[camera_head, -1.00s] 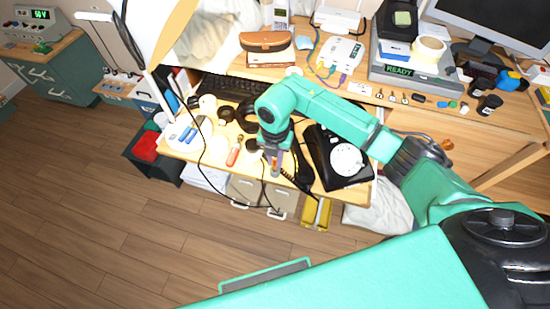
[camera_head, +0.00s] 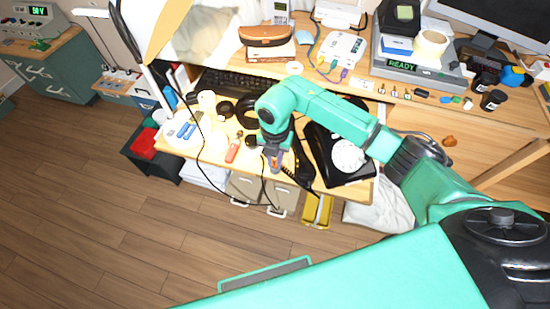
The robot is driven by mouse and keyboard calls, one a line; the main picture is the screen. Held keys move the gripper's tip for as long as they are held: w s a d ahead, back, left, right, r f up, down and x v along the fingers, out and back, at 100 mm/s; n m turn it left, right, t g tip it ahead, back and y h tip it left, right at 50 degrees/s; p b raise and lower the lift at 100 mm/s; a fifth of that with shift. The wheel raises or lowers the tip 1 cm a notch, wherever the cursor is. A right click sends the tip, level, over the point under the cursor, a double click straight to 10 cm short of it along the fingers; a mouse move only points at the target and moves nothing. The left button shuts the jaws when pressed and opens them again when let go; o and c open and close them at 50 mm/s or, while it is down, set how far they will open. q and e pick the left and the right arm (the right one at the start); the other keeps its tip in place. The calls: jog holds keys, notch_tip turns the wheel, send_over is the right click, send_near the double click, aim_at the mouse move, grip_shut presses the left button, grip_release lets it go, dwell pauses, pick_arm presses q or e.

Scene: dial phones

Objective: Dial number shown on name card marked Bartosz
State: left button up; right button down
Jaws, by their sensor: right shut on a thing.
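A black rotary phone (camera_head: 325,150) with a white dial (camera_head: 348,155) sits at the right front of the wooden desk. Its black handset (camera_head: 304,168) is off the phone, at its left side by the desk's front edge, with a coiled cord. My right gripper (camera_head: 274,163) reaches down just left of the phone. It is shut, apparently on the handset; the wrist partly hides the contact. A small white paper (camera_head: 362,85) lies behind the phone, but no name or number is legible. My left gripper is not in view.
A red-handled tool (camera_head: 233,151), blue batteries (camera_head: 185,131) and dark rolls crowd the desk left of my gripper. A keyboard (camera_head: 228,85) lies behind. A lamp and its cable cross the left side. A yellow bin (camera_head: 317,210) stands below the front edge.

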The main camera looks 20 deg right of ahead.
jog(key=c, duration=0.8)
grip_release()
jog(key=shift+o, duration=0.2)
notch_tip(320, 180, up, 15)
jog(key=shift+f, duration=0.2)
jog(key=shift+f, duration=0.1)
